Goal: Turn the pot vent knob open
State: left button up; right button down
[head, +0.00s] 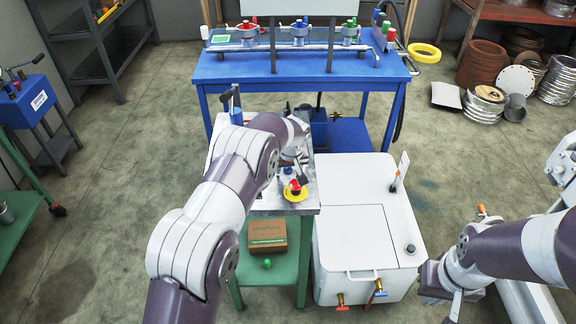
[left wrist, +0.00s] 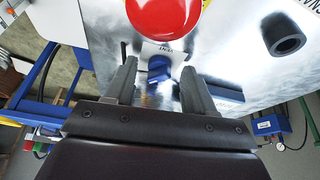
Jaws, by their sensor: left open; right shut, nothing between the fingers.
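The blue vent knob (left wrist: 158,68) sits on the metal panel under a small white label, with the lettering upside down. It also shows small in the head view (head: 287,170), just behind the red button. My left gripper (left wrist: 158,63) is open, with one finger on each side of the knob in the picture. I cannot tell whether either finger touches it. In the head view, my left gripper (head: 298,157) is over the metal-topped bench and partly hidden by my arm. My right gripper (head: 447,292) is shut and empty, right of the white cabinet.
A red mushroom button (left wrist: 163,12) on a yellow base (head: 297,194) is close to the knob. A dark round tube (left wrist: 284,36) stands on the panel. The white cabinet (head: 365,185) adjoins the bench. A blue table (head: 300,68) stands behind.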

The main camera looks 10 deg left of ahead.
pick_arm(q)
jog(key=shift+w+f, duration=0.1)
jog(key=shift+f, duration=0.05)
grip_shut()
